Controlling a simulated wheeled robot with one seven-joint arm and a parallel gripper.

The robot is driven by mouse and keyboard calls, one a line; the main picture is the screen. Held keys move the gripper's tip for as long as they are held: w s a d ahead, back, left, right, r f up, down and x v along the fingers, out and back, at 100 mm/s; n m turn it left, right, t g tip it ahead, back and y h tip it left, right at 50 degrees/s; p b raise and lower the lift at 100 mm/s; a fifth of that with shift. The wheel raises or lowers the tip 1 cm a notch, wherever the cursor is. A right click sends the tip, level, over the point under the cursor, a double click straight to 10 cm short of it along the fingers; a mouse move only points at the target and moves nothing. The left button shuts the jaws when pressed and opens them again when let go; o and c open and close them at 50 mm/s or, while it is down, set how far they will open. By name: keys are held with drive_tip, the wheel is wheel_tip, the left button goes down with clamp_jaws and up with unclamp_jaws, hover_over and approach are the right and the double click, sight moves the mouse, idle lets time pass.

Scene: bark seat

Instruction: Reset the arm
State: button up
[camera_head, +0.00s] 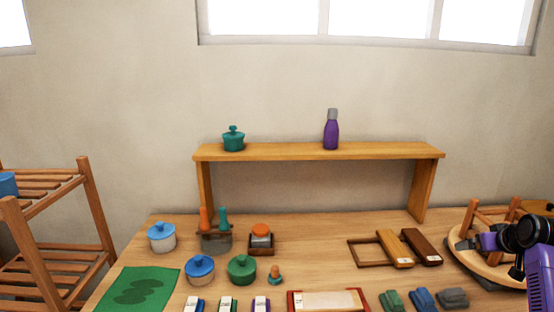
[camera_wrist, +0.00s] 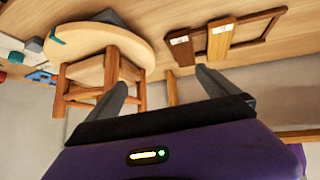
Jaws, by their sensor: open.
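My gripper (camera_wrist: 162,88) shows in the wrist view with its two grey fingers spread apart and nothing between them. In the wrist view, which looks upside down, the stool (camera_wrist: 100,42) is at the upper left, behind the left finger. I cannot tell whether the gripper touches it.
A wooden shelf (camera_head: 320,152) on the table holds a teal pot (camera_head: 233,139) and a purple bottle (camera_head: 331,131). Dark and light wood blocks (camera_head: 395,249) lie left of the stool. Lidded pots (camera_head: 200,269), a green mat (camera_head: 137,290) and a rack (camera_head: 88,195) are further left.

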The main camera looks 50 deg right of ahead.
drive_tip(key=w+a+r+t+h, duration=0.1)
drive_tip(key=w+a+t+h, duration=0.2)
drive_tip(key=w, duration=0.8)
drive_tip(key=w+a+f+m+t+h+b, duration=0.1)
drive_tip(key=w+a+t, duration=0.1)
drive_tip(key=w+a, duration=0.75)
drive_tip(key=w+a+f+t+h, duration=0.15)
drive_tip(key=w+a, duration=0.45)
drive_tip(key=a, duration=0.7)
drive_tip(key=s+a+n+t+y, duration=0.3)
drive_tip(key=a+n+t+y, duration=0.15)
drive_tip(key=a, duration=2.15)
drive_tip(key=s+a+f+n+y+b, duration=0.1)
drive_tip(key=s+a+f+n+y, duration=0.2)
drive_tip(key=s+a+n+y, duration=0.5)
drive_tip(key=s+a+y, duration=0.1)
drive_tip(key=s+a, duration=0.2)
drive_tip(key=a, duration=0.4)
drive_tip(key=shift+s+f+b, duration=0.3)
drive_tip(key=shift+f+b, duration=0.05)
drive_tip(key=shift+f, duration=0.05)
